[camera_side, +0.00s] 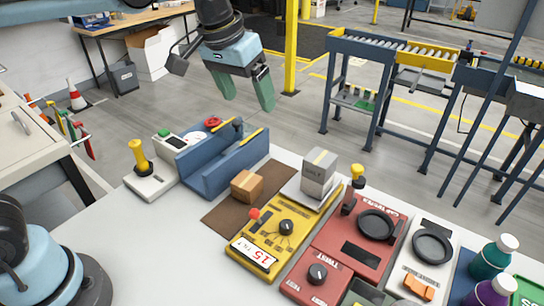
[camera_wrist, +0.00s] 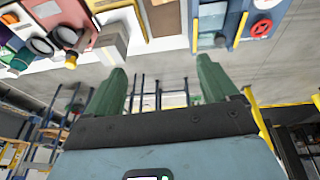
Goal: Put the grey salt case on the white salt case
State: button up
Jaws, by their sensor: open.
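A light grey box (camera_side: 320,170) with faint dark lettering stands upright at the back right of the white table, on a flat white piece (camera_side: 297,191). It looks like a salt case; I cannot tell whether it is one case or two stacked. The grey box also shows in the wrist view (camera_wrist: 112,42), at the upper left. No separate white salt case can be made out. My gripper (camera_side: 248,101) is open and empty, with green fingers, high beyond the table's back edge and left of the box. Its fingers show apart in the wrist view (camera_wrist: 161,65).
A brown cardboard box (camera_side: 247,186) sits on a brown mat (camera_side: 222,217) beside a blue channel-shaped fixture (camera_side: 232,158). A yellow control panel (camera_side: 262,250) and red panels (camera_side: 335,243) lie in front of the grey box. Bottles (camera_side: 492,258) stand far right. The table's front left is clear.

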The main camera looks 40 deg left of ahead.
jog(key=s+a+f+t, duration=0.3)
jog(key=s+a+f, duration=0.5)
jog(key=s, duration=0.3)
jog(key=shift+s+a+f+t+y, duration=0.3)
jog(key=shift+f+y, duration=0.1)
jog(key=shift+f, duration=0.1)
